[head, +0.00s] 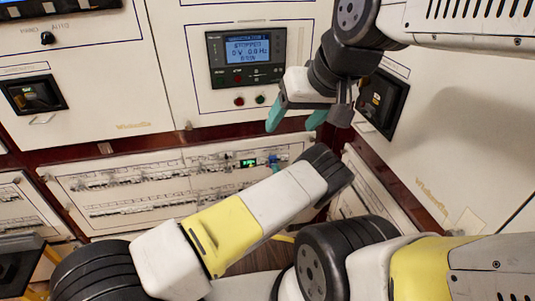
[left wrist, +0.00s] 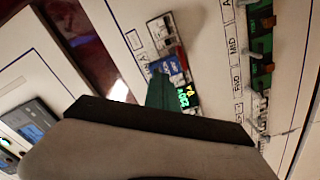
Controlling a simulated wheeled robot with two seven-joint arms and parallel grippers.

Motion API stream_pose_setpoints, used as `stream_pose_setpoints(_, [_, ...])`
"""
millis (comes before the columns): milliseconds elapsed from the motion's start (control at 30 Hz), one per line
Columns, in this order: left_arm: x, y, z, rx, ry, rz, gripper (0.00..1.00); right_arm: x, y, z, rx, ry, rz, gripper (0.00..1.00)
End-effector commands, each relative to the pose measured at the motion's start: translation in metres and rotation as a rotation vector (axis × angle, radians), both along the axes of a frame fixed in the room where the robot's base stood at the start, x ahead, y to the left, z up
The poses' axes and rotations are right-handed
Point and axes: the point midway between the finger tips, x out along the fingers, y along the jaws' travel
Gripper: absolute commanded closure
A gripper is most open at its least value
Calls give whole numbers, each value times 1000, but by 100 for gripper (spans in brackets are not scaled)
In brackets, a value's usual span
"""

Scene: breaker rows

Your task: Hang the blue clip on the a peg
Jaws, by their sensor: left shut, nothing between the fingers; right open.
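A small blue piece (left wrist: 172,66), which looks like the blue clip, is on the breaker panel in the left wrist view. A red piece touches or adjoins its upper edge. It shows as a tiny blue spot (head: 273,160) in the head view. My left gripper (left wrist: 162,92) is shut, its teal fingertip right by the blue piece; whether they touch is unclear. My right gripper (head: 291,118) is open and empty, above the panel.
A lit green readout (left wrist: 186,96) is beside the blue piece. The breaker panel (head: 130,187) has rows of small breakers. Above it are a blue-screen controller (head: 246,57) and a black recessed handle (head: 33,94). Another dark handle (head: 382,102) is close to my right gripper.

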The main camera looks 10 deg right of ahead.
Motion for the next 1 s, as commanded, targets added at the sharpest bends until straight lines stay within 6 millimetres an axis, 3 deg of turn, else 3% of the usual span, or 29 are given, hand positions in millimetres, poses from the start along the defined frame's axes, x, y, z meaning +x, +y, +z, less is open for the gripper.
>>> stream_pose_setpoints(167, [-10,0,0,1,1,0,100,0,0,0,0,0,0,33])
stream_pose_setpoints(600, [-73,-3,0,0,1,0,100,0,0,0,0,0,0,33])
stream_pose_setpoints(1000, [-78,-2,0,2,0,0,100,0,0,0,0,0,0,33])
